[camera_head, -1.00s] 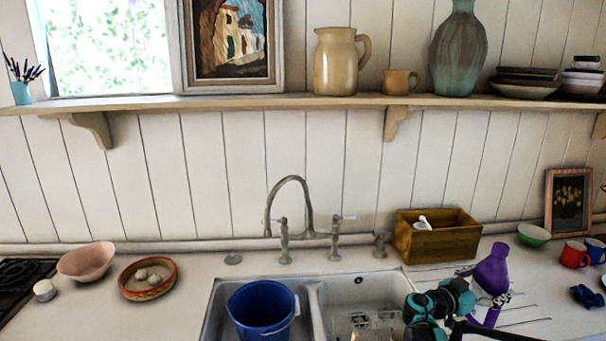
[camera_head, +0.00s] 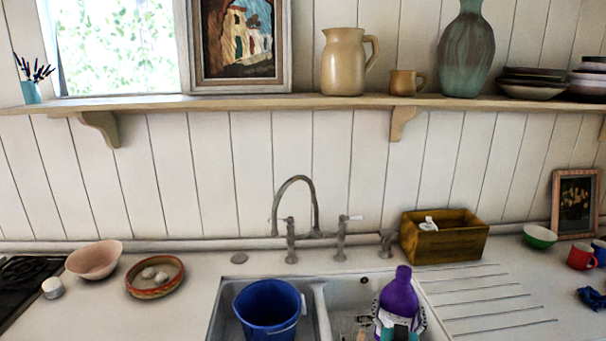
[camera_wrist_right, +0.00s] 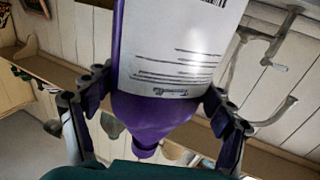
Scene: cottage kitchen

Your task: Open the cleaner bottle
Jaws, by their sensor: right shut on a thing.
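The purple cleaner bottle (camera_head: 398,293) stands upright in the head view, in front of the right sink basin, with its purple top up. My right gripper (camera_head: 399,325) is shut around its body; the gripper is partly cut off by the bottom edge. In the right wrist view, the purple bottle (camera_wrist_right: 150,115) with its white label sits between the two fingers of my right gripper (camera_wrist_right: 155,100). The bottle's narrow purple end points towards the bottom of that view. My left gripper is not in view.
A blue bucket (camera_head: 267,308) stands in the left basin. The tap (camera_head: 292,215) rises behind the sink. A wooden box (camera_head: 444,240) stands behind the clear, grooved drainboard (camera_head: 490,300). Bowls sit on the left counter.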

